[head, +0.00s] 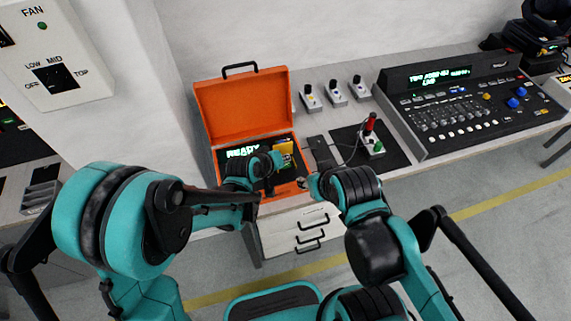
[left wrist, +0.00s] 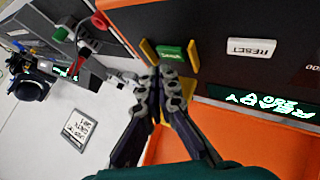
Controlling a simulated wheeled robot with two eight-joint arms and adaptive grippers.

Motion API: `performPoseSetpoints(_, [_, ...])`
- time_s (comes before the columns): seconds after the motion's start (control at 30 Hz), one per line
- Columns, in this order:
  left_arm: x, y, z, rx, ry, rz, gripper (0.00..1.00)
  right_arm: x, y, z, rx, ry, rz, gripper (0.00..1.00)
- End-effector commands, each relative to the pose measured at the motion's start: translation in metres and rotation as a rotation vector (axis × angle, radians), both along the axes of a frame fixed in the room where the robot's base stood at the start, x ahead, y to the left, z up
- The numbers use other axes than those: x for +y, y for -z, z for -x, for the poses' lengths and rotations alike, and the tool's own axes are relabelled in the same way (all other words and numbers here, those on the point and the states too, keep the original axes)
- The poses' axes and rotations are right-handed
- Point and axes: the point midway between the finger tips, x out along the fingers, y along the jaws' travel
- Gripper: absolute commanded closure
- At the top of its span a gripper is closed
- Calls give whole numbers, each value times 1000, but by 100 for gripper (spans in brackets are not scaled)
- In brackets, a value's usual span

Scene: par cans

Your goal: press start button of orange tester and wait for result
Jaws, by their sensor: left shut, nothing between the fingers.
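The orange tester (head: 240,105) is an open case on the bench, lid up. Its display (head: 243,150) reads READY in green; the display also shows upside down in the left wrist view (left wrist: 262,103). The green start button (left wrist: 171,52) sits between two yellow guards (left wrist: 194,55). My left gripper (head: 286,161) is over the tester's panel, shut and empty. In the left wrist view its fingertips (left wrist: 164,72) are right at the button's near edge; I cannot tell if they touch it. My right gripper (head: 308,183) is by the case's front right corner, its jaws unclear.
Right of the case are a dark mat with a red-and-green plug fixture (head: 373,135), several small switch boxes (head: 334,91) and a mixing console (head: 460,105). Drawers (head: 300,230) are below the bench.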

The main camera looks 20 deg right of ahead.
Motion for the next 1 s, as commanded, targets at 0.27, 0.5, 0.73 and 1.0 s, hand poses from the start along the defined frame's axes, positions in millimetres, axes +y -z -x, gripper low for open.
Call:
performPoseSetpoints(0.27, [0, 0, 0, 0, 0, 0, 100, 0, 0, 0, 0, 0, 0, 59])
performPoseSetpoints(0.5, [0, 3, 0, 0, 0, 0, 100, 0, 3, 0, 0, 0, 0, 59])
performPoseSetpoints(0.73, [0, 9, 0, 0, 0, 0, 100, 0, 11, 0, 0, 0, 0, 59])
performPoseSetpoints(1.0, [0, 8, 0, 0, 0, 0, 100, 0, 10, 0, 0, 0, 0, 59])
